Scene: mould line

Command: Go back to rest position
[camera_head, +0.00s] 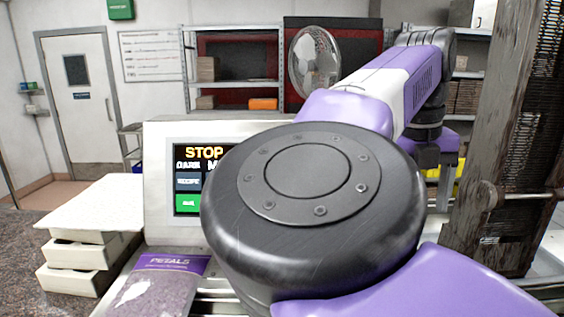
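My arm fills the middle and right of the head view. Its large black round joint is close to the camera, and a purple and white link reaches away to the upper right, ending in dark wrist parts. My gripper's fingers cannot be made out, so I cannot see whether it holds anything. The arm hides much of the bench behind it and part of the screen.
A control panel (158,190) reads "STOP". White stacked boxes (85,215) and a "PETALS" bag (160,288) lie at left. A wooden post (492,140) stands close right of my arm.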

